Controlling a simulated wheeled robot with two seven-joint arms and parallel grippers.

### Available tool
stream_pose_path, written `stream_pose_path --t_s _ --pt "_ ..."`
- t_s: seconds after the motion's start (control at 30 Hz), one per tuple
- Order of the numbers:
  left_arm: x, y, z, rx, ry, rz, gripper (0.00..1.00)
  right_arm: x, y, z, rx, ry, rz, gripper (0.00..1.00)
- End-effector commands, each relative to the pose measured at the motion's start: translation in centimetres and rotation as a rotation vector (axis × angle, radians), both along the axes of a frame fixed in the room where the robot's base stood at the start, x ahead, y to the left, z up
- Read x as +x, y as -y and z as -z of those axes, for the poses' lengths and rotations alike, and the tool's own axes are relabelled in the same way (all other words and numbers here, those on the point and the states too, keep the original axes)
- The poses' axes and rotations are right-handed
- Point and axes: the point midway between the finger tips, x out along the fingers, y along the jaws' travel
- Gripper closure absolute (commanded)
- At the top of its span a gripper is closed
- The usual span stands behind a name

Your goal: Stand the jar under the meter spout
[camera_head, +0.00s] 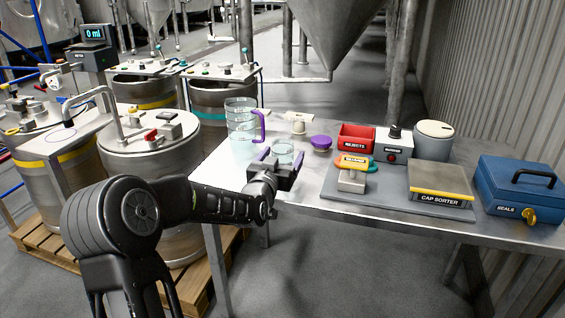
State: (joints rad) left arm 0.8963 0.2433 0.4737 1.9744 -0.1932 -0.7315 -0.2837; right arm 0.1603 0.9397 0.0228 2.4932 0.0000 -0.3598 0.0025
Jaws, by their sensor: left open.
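A clear glass jar (282,150) stands upright near the left end of the metal table. My left gripper (281,160) is open at the jar's near side, with its fingertips to the left and right of the jar's lower part. I cannot tell whether the fingers touch it. The meter (88,57) with a "0 ml" display (94,32) stands at the back left. A curved metal spout (92,92) rises over the drum tops at the left. I cannot tell whether it belongs to the meter. My right gripper is not in view.
A clear pitcher with a purple handle (241,124) stands left of the jar, and a purple lid (321,143) lies to its right. A red bin (356,138), cap sorter (440,180) and blue seals box (518,188) fill the table's right. Drums (150,165) stand left.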

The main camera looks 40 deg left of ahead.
Motion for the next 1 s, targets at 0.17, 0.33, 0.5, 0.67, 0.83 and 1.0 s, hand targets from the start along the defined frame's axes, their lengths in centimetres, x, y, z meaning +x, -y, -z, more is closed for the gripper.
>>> stream_pose_path --t_s 0.17,0.33,0.5,0.67,0.83,1.0 --pt "-0.01 0.00 0.00 0.000 0.000 0.000 0.31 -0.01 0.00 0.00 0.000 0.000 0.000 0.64" --pt "-0.01 0.00 0.00 0.000 0.000 0.000 0.45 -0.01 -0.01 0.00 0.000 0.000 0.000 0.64" --pt "-0.01 0.00 0.00 0.000 0.000 0.000 0.59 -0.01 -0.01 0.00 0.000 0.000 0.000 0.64" --pt "-0.01 -0.01 0.00 0.000 0.000 0.000 0.72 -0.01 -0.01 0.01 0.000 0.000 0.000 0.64" --pt "-0.01 -0.01 0.00 0.000 0.000 0.000 0.86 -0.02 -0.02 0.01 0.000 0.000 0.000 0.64" --pt "0.00 -0.01 -0.04 0.000 0.001 0.000 0.96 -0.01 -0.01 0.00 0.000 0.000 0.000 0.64"
